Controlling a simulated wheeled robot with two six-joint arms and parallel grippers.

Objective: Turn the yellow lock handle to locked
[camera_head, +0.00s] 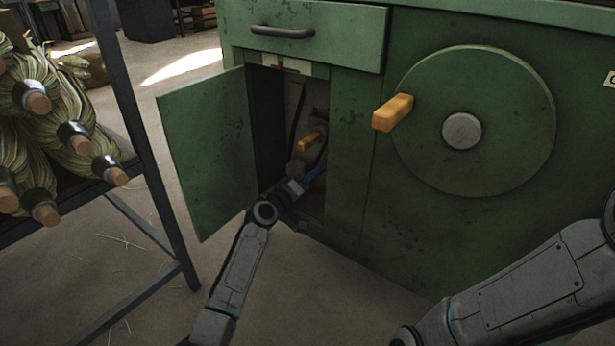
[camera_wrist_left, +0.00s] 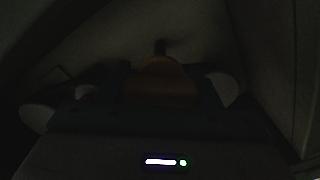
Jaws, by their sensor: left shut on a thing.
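The yellow lock handle (camera_head: 308,141) shows inside the open compartment of the green cabinet, partly hidden in shadow. My left gripper (camera_head: 311,157) reaches into the compartment and is shut on this handle. In the very dark left wrist view, the handle (camera_wrist_left: 160,82) is a dim orange-brown shape between the fingers. The exact angle of the handle is hard to tell. My right gripper is outside the head view; only part of that arm shows at the lower right.
The green cabinet door (camera_head: 207,150) stands open on the left of the compartment. A drawer (camera_head: 310,35) is above. A large green wheel (camera_head: 510,125) with an orange knob (camera_head: 393,112) is on the right. A rack with brooms (camera_head: 75,140) stands left.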

